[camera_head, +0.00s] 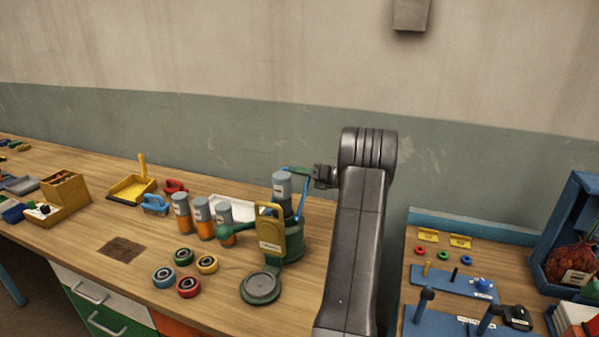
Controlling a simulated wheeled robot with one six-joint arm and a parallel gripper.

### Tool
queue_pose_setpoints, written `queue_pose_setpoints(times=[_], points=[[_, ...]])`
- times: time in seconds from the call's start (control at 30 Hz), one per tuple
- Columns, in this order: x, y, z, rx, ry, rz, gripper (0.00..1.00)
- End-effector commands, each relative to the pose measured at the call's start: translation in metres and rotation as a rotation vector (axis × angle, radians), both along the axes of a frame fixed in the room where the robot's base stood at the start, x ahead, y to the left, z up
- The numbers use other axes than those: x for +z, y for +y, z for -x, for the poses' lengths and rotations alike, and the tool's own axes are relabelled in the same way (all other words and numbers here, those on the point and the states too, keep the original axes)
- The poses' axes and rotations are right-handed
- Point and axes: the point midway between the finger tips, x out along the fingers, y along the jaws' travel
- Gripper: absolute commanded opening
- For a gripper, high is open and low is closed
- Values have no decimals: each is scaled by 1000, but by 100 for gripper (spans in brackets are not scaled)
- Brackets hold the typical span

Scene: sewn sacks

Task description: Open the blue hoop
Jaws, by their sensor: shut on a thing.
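The blue hoop (303,202) is a thin blue bar standing up at the right side of a green machine (287,243). Its top end reaches up to my gripper (315,176). My gripper comes in from the right, at the height of the grey cylinder (282,185) above the machine, and is shut on the hoop near its top. The contact is small in the picture and partly hidden by the fingers. A yellow plate (269,233) stands at the machine's front, with a round grey pad on a green base (262,286) before it.
Several grey and orange cylinders (203,217) and a green knobbed handle (224,231) stand left of the machine. Several coloured rings (187,286) lie in front. A white tray (233,204) lies behind. A blue-edged bench (440,220) is at right. Bare wood (80,240) lies at left.

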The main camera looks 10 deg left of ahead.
Motion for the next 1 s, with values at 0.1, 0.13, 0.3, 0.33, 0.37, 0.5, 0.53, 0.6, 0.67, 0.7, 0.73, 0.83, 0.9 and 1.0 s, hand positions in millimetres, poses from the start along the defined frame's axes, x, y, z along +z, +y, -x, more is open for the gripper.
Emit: queue_pose_setpoints(times=[0.1, 0.13, 0.3, 0.33, 0.37, 0.5, 0.53, 0.6, 0.67, 0.7, 0.73, 0.83, 0.9, 1.0], points=[[-2, 0, 1, 0, -12, 2, 0], [-2, 0, 1, 0, -18, 3, 0], [1, 1, 5, 0, -59, 10, 0], [2, 1, 6, 0, -67, 12, 0], [3, 1, 7, 0, -73, 13, 0], [7, 2, 10, 0, -95, 17, 0], [8, 2, 10, 0, -98, 18, 0], [9, 2, 11, 0, -102, 19, 0], [10, 2, 11, 0, -103, 19, 0], [11, 2, 11, 0, -104, 19, 0], [11, 2, 11, 0, -103, 19, 0], [11, 2, 11, 0, -103, 19, 0], [11, 2, 11, 1, -103, 20, 0], [11, 2, 11, 1, -103, 20, 29]])
